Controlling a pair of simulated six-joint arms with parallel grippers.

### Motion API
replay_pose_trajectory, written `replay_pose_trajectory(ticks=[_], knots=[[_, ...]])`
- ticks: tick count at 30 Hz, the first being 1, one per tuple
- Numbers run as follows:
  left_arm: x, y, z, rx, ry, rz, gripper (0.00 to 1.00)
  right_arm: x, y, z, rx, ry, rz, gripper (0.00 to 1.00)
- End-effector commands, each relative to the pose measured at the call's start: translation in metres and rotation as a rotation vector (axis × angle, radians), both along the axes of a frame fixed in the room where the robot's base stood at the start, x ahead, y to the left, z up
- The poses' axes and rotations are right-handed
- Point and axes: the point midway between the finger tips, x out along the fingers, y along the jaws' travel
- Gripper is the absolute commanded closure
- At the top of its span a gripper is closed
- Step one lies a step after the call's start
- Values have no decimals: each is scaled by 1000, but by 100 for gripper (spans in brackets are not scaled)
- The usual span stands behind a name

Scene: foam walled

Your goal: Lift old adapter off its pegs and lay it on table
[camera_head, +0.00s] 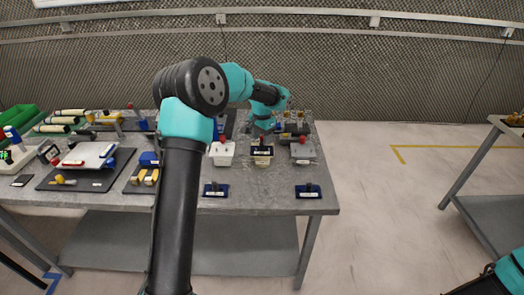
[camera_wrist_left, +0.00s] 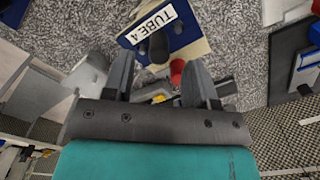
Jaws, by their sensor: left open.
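A dark blue adapter plate with a white "TUBE 4" label and a black upright handle (camera_wrist_left: 175,25) sits on a cream block in the left wrist view. A red knob (camera_wrist_left: 177,70) stands at the block's edge. In the head view the blue adapter (camera_head: 262,151) lies on the middle block of the front row. My left gripper (camera_wrist_left: 158,75) is open, its two fingers apart and nothing held. The black handle shows just beyond the gap between the fingertips. In the head view this gripper (camera_head: 263,128) is small, above and behind the adapter. Any pegs are hidden.
Two loose blue adapters lie in front, left (camera_head: 216,190) and right (camera_head: 308,191). Bare grey table (camera_head: 262,195) lies between them. Trays and tools fill the left.

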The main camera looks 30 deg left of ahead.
Motion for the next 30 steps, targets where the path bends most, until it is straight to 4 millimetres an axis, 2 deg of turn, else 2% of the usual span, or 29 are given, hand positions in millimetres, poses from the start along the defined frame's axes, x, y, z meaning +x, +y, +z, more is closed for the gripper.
replay_pose_trajectory(ticks=[3,8,23,30], knots=[[-3,-1,-19,-1,3,0,48,0,0,0,0,0,0,50],[-2,-1,-33,-2,1,0,48,0,0,0,0,0,0,50],[-2,-1,-34,-1,-1,0,48,0,0,0,0,0,0,50],[-2,-1,-34,-1,-1,0,70,0,0,0,0,0,0,50]])
